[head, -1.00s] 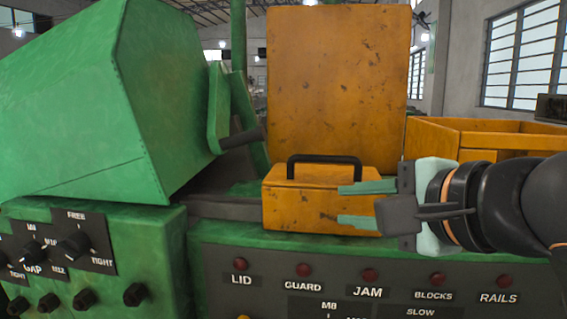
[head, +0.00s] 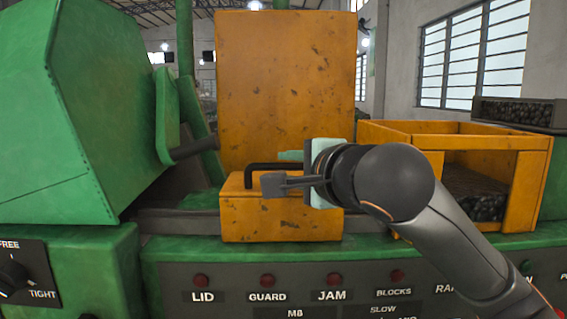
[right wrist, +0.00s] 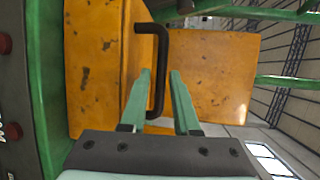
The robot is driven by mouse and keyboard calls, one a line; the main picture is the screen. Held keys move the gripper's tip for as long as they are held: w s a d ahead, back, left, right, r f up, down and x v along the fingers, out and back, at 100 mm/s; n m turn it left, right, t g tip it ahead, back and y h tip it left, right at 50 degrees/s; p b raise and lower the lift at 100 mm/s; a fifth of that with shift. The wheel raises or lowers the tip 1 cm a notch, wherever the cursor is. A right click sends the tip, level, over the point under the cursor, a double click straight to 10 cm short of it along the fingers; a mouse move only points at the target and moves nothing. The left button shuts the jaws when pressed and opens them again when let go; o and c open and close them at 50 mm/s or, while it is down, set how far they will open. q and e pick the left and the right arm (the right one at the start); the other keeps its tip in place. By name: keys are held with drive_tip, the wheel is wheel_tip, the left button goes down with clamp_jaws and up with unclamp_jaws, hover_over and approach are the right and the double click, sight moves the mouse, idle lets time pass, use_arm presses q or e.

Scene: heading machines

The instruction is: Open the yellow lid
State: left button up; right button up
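The yellow lid (head: 280,218) is a low, scuffed orange-yellow block with a black bar handle (head: 262,166) on top. It sits low on the green machine, in front of an upright yellow panel (head: 285,80). The lid also shows in the right wrist view (right wrist: 95,75). My right gripper (head: 284,170) is at the right part of the handle, above the lid. In the right wrist view its two pale green fingers (right wrist: 160,78) are apart, with the handle bar (right wrist: 160,50) between them and gaps on both sides. My left gripper is out of view.
A green sloped housing (head: 80,110) stands on the left. A yellow open-fronted bin (head: 525,190) holding dark pieces stands on the right. A control panel (head: 235,283) with red lamps labelled LID, GUARD and JAM runs below the lid.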

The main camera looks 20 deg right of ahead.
drive_tip(key=shift+x, duration=1.05)
clamp_jaws()
idle(0.7)
